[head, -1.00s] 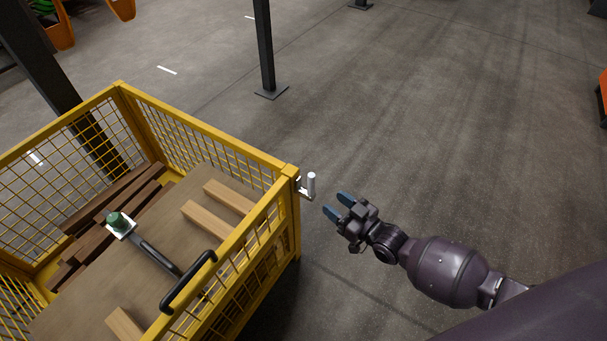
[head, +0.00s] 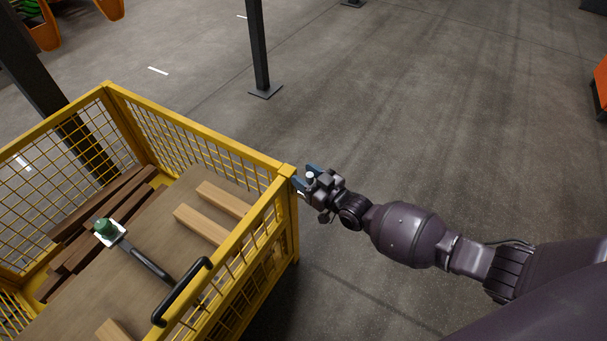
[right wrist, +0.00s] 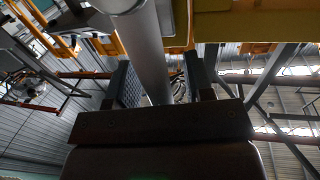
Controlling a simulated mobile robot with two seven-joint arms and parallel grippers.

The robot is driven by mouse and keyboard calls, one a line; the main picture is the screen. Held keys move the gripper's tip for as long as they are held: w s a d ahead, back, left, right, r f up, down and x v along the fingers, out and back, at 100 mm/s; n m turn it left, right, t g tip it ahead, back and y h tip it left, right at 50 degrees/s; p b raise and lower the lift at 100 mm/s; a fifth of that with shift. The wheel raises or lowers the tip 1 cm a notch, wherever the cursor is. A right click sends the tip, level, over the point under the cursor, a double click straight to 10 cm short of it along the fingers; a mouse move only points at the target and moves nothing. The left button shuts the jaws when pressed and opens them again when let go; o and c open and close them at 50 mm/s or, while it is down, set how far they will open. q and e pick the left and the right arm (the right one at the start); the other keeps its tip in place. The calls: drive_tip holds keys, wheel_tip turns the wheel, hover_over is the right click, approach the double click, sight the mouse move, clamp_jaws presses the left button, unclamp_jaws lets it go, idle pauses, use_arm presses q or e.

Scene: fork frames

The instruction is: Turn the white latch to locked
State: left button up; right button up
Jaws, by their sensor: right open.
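The white latch (head: 310,175) is at the corner post of the yellow mesh cage, and only its pale top shows in the head view. My right gripper (head: 304,176) is open, with its blue fingers on either side of the latch handle. In the right wrist view, the latch's upright round bar (right wrist: 150,55) passes between the two fingers of my right gripper (right wrist: 159,78). Whether either finger touches the bar I cannot tell. The latch's lower part is mostly hidden by the gripper. My left gripper is not in view.
A dark post (head: 259,50) stands behind.

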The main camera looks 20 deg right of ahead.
drive_tip(key=shift+w+a, duration=0.15)
drive_tip(key=shift+w, duration=0.1)
drive_tip(key=shift+c, duration=0.4)
clamp_jaws()
